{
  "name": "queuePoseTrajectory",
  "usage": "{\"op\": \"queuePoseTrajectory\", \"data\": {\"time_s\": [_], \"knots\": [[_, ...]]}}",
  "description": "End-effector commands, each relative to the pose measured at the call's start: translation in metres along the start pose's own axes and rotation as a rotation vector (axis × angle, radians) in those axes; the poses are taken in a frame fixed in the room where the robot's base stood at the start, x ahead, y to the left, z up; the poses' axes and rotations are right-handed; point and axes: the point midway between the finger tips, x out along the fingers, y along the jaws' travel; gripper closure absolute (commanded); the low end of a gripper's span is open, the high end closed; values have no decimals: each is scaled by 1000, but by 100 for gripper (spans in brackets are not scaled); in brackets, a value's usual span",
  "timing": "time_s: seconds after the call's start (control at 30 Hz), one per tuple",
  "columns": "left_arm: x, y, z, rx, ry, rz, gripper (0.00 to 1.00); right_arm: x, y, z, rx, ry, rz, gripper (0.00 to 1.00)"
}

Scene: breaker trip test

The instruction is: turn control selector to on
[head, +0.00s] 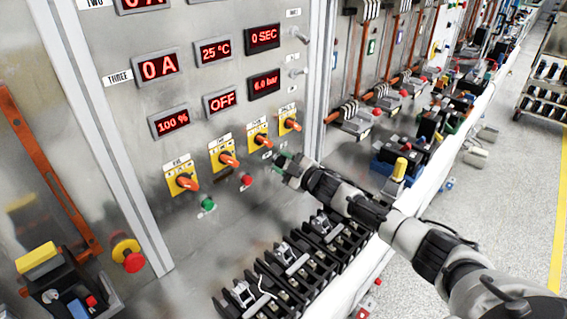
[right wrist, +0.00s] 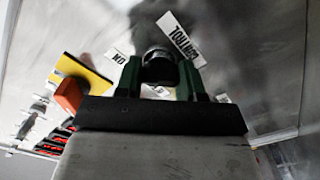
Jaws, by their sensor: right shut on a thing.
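The control selector (right wrist: 157,60) is a small dark round knob on the metal panel, beside a label reading CONTROL and another that looks like ON. My right gripper (head: 283,162) is at the panel, below the row of yellow-and-orange switches. In the right wrist view its green fingers (right wrist: 160,80) are shut on the knob, one on each side. The gripper hides most of the knob in the head view, and its pointer position cannot be made out. My left gripper is not in view.
Orange-handled switches on yellow plates (head: 259,138) sit just above and left of my right gripper. A red button (head: 247,180) and a green button (head: 208,204) stick out at left. Black breakers (head: 290,262) stand on the bench below. Displays (head: 221,101) are higher up.

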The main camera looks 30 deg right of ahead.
Motion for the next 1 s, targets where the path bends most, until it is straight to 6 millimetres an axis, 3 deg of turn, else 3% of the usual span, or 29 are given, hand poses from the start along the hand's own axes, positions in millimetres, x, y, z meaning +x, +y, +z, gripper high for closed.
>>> {"op": "queuePoseTrajectory", "data": {"time_s": [0.3,0.33,0.47,0.8,1.0], "knots": [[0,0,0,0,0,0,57,0,-1,1,5,-2,0,85],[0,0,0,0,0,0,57,0,-1,1,5,-2,0,57],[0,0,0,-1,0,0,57,0,-1,1,4,-1,0,37],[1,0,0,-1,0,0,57,0,2,-2,1,1,0,36],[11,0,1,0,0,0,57,0,23,-22,-3,4,2,36]]}}
